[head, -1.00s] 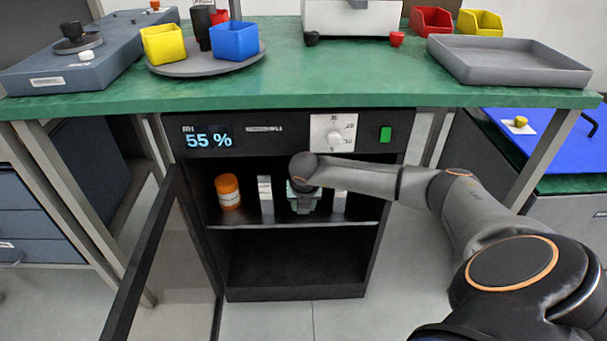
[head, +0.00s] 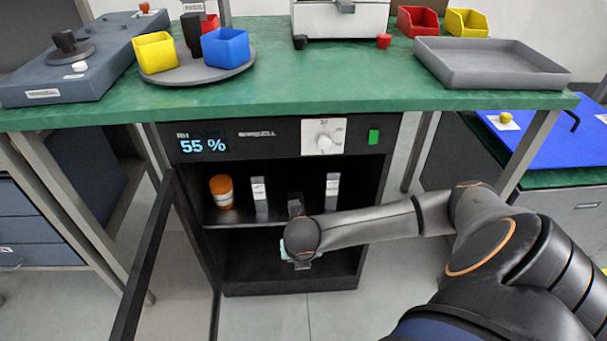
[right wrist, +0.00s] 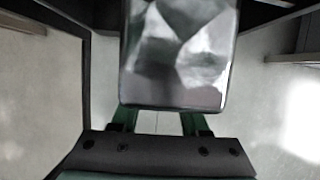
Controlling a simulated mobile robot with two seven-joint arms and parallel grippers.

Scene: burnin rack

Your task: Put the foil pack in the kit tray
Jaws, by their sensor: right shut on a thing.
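The foil pack (right wrist: 180,55) is a shiny, crinkled silver packet that fills the upper middle of the right wrist view. My right gripper (right wrist: 159,115) is shut on its near edge with green fingers. In the head view my right gripper (head: 301,257) is low in front of the open cabinet, below shelf level; my wrist hides most of it, and I cannot clearly make out the pack there. A shallow grey tray (head: 490,77), which looks like the kit tray, sits empty on the right of the green bench. My left gripper is not in view.
The dry cabinet (head: 290,283) stands under the bench with its door (head: 150,255) swung open to the left. On its shelf are an orange jar (head: 221,192) and two slim white boxes (head: 260,194). The bench edge (head: 300,112) overhangs the cabinet. Coloured bins stand on the bench.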

